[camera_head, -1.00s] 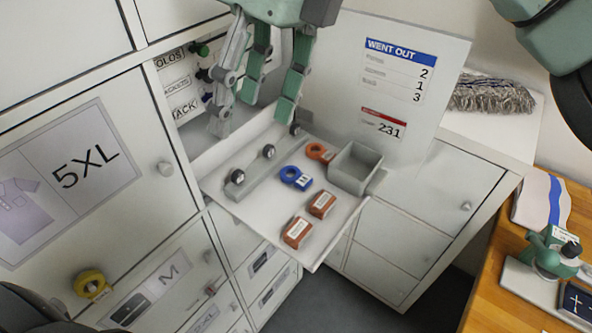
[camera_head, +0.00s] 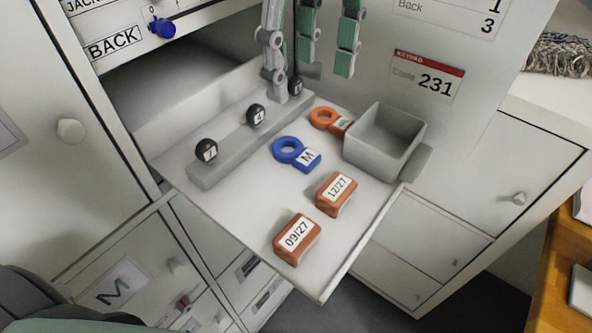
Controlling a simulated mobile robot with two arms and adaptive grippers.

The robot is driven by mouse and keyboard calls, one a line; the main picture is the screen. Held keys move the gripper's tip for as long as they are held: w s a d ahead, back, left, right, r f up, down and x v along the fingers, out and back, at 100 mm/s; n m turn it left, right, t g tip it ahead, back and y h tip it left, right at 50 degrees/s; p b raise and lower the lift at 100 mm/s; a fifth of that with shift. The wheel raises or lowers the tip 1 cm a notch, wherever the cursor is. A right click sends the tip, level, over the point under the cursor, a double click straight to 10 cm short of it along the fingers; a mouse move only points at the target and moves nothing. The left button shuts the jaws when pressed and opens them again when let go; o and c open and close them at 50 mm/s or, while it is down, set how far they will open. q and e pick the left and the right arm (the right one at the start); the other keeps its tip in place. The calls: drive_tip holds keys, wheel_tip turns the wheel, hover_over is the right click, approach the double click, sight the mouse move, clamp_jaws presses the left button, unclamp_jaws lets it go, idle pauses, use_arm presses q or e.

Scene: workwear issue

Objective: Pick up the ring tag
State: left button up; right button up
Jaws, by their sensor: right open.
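A blue ring tag (camera_head: 297,153) with a white label marked M lies flat on the pull-out shelf (camera_head: 235,200), near its middle. An orange ring tag (camera_head: 324,118) lies behind it, its labelled end close to the grey bin. My right gripper (camera_head: 310,80) hangs in from the top edge, open and empty, its fingers pointing down. In the picture it is above and behind both tags, near the far end of the grey knob bar. Its upper part is cut off by the frame. My left gripper is not in view.
Two orange-brown blocks marked 12/27 (camera_head: 336,194) and 09/27 (camera_head: 297,238) lie at the shelf's front. A grey open bin (camera_head: 384,140) stands at right. A bar (camera_head: 225,160) with black numbered knobs runs along the left. A keypad panel (camera_head: 428,82) stands behind.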

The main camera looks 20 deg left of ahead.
drive_tip(key=b, duration=0.3)
approach(302, 153)
drive_tip(key=shift+s+f, duration=0.3)
drive_tip(key=shift+f, duration=0.25)
drive_tip(key=f, duration=0.7)
drive_tip(key=shift+w+f, duration=0.15)
drive_tip(key=shift+w, duration=0.1)
drive_tip(key=c, duration=1)
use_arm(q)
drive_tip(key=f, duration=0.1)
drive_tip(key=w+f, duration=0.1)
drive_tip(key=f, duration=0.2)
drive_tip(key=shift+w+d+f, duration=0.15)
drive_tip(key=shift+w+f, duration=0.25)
